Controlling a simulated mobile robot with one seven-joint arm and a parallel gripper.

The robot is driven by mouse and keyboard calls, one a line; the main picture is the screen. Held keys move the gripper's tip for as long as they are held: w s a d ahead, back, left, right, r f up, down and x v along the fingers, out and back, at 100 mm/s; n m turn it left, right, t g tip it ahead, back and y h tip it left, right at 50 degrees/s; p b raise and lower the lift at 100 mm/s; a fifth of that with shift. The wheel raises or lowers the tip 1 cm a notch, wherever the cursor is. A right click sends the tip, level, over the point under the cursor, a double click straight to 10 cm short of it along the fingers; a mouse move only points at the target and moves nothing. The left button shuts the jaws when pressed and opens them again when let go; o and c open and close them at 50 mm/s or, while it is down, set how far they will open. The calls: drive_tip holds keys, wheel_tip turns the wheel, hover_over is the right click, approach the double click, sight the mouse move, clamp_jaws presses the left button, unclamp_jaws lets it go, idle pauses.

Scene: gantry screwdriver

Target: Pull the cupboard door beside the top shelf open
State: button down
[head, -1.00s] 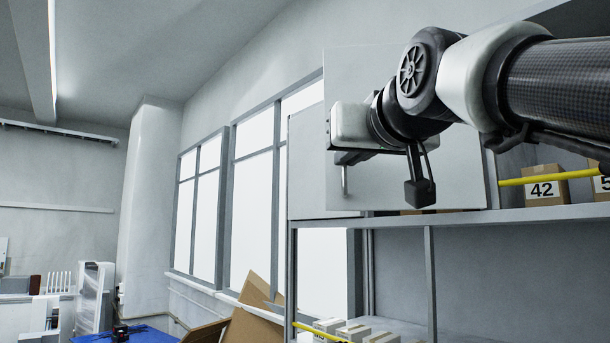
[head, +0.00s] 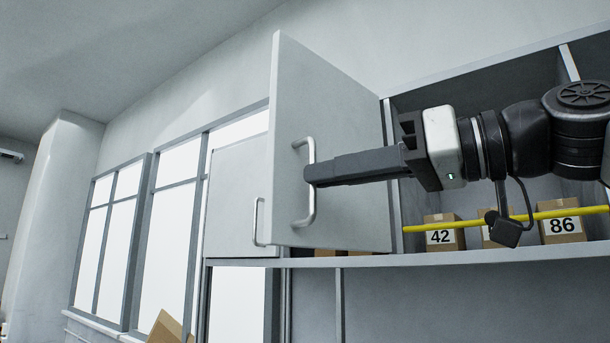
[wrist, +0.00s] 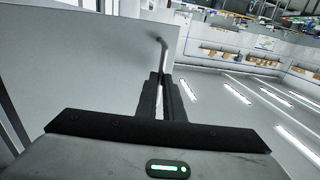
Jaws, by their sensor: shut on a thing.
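The grey cupboard door (head: 330,130) stands ajar in the head view, swung out from the shelf front. Its metal bar handle (head: 310,205) is on the door's left part. My gripper (head: 312,172) reaches in from the right, and its dark fingers are shut on the handle. In the wrist view the door (wrist: 90,60) fills the left side. The handle (wrist: 163,55) rises from between the fingertips (wrist: 160,82), which hide its lower part.
A second door with its own handle (head: 257,222) is to the left. The top shelf (head: 480,258) at right holds numbered boxes, including 42 (head: 440,236) and 86 (head: 562,226), behind a yellow bar (head: 470,223). Windows (head: 140,230) line the wall at left.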

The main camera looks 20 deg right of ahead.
drive_tip(key=shift+s+d+r, duration=0.1)
drive_tip(key=shift+s+d, duration=0.1)
drive_tip(key=shift+d, duration=0.3)
drive_tip(key=shift+s+d, duration=0.15)
drive_tip(key=shift+d, duration=0.3)
drive_tip(key=c, duration=2)
unclamp_jaws()
drive_tip(key=shift+d, duration=0.1)
drive_tip(key=shift+o, duration=0.5)
drive_tip(key=shift+w+d, duration=0.15)
drive_tip(key=shift+a, duration=0.2)
drive_tip(key=p+v, duration=0.1)
drive_tip(key=v, duration=1.6)
drive_tip(key=shift+s, duration=0.25)
drive_tip(key=shift+d, duration=0.1)
